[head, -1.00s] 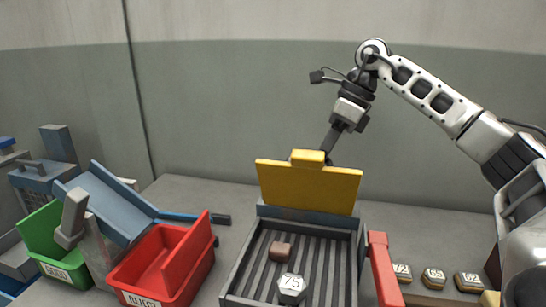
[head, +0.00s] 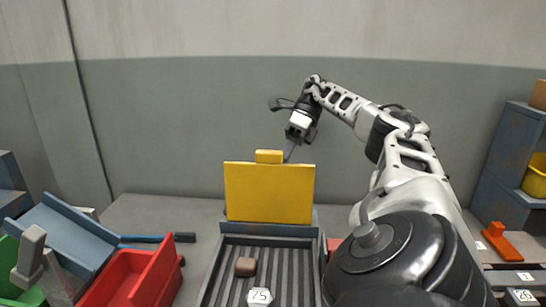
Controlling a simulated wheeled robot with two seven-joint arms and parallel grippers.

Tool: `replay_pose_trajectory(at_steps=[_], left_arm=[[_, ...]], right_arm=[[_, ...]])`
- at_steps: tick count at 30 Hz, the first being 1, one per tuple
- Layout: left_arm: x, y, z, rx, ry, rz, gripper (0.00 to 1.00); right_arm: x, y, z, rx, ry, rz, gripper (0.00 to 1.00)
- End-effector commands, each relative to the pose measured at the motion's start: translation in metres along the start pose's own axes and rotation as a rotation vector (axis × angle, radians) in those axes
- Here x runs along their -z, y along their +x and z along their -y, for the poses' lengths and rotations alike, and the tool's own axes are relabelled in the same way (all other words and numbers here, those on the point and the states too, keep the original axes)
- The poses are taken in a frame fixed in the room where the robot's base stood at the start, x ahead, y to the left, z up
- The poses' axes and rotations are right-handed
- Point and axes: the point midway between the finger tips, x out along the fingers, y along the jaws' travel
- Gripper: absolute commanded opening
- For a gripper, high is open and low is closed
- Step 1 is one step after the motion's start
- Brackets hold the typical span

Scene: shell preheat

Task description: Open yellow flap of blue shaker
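The yellow flap (head: 269,193) stands upright at the far end of the blue shaker (head: 268,228), with a yellow tab (head: 269,157) on its top edge. The shaker's ridged grey bed lies in front of the flap. On the bed are a brown block (head: 246,266) and a hexagonal piece marked 75 (head: 260,297). My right gripper (head: 290,154) reaches down from above at the right of the tab, with its tip close to the flap's top edge. Contact and finger opening are too small to tell. My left gripper is out of view.
A red bin (head: 128,275) and a blue chute (head: 65,240) stand left of the shaker. A blue-handled tool (head: 150,238) lies behind the bin. My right arm hides much of the right side. An orange piece (head: 502,240) and a yellow bin (head: 538,175) are at far right.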

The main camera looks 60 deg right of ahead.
Motion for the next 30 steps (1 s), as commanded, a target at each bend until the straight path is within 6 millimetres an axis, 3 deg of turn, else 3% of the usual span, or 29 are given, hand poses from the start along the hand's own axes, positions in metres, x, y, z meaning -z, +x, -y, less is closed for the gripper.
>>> replay_pose_trajectory(at_steps=[1, 10, 11, 12, 13, 23, 30], left_arm=[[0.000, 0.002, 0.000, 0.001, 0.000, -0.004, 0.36], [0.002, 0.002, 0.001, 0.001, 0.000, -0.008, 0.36], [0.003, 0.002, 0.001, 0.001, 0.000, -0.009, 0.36], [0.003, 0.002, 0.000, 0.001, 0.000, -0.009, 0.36], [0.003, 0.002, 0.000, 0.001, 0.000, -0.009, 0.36], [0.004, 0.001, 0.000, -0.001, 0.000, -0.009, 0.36], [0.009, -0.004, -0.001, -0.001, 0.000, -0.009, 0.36]], right_arm=[[0.008, 0.009, 0.004, -0.011, 0.019, -0.042, 0.00], [0.007, 0.011, 0.004, -0.014, 0.016, -0.045, 0.00], [0.007, 0.011, 0.004, -0.014, 0.016, -0.045, 0.18], [0.007, 0.011, 0.004, -0.014, 0.016, -0.046, 0.29], [0.007, 0.011, 0.004, -0.014, 0.016, -0.045, 0.34], [0.006, 0.006, 0.002, -0.008, 0.015, -0.038, 0.34], [-0.009, -0.017, -0.018, -0.011, 0.008, -0.034, 0.34]])
